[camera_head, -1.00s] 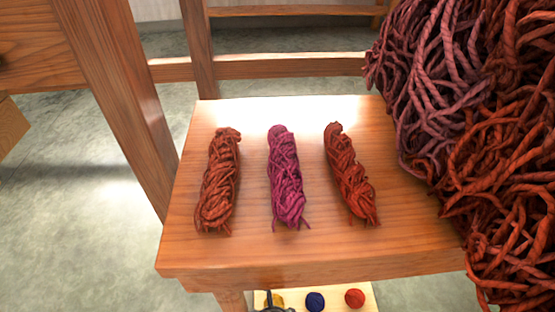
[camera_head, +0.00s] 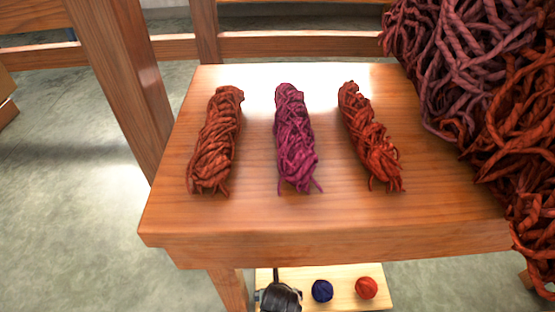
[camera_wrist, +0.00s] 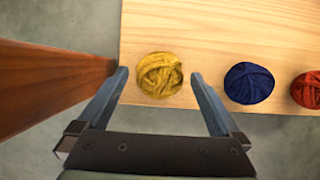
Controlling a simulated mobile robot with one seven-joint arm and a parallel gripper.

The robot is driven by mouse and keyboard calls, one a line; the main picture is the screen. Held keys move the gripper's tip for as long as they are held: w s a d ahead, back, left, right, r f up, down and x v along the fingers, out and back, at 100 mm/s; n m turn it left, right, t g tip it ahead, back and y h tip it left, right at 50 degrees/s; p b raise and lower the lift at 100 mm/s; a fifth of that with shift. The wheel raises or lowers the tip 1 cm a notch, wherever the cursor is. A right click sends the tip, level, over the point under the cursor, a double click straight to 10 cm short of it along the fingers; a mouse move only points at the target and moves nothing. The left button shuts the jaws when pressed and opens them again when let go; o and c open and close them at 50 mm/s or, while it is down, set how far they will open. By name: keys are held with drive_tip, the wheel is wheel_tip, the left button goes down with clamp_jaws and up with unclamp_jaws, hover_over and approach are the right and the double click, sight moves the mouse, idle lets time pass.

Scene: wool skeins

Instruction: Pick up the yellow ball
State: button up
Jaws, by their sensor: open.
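The yellow ball (camera_wrist: 160,75) of yarn rests on a pale wooden board (camera_wrist: 210,25) in the wrist view, close to the board's near edge. My gripper (camera_wrist: 158,75) is open and empty, its two fingers apart with the ball showing between and just beyond their tips. I cannot tell the height of the fingers over the board. In the head view my gripper (camera_head: 281,296) shows at the bottom edge over the left part of the board, and the yellow ball is hidden there.
A blue ball (camera_wrist: 249,83) and a red ball (camera_wrist: 308,90) lie to the right on the board. A wooden table leg (camera_wrist: 45,85) stands close on the left. Above is a wooden table (camera_head: 330,225) with a brown skein (camera_head: 217,140), a purple skein (camera_head: 295,140) and a red skein (camera_head: 370,140).

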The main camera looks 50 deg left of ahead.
drive_tip(key=shift+w+a+f, duration=0.1)
drive_tip(key=shift+f, duration=0.35)
drive_tip(key=shift+r, duration=0.1)
drive_tip(key=shift+c, duration=0.2)
drive_tip(key=c, duration=1.3)
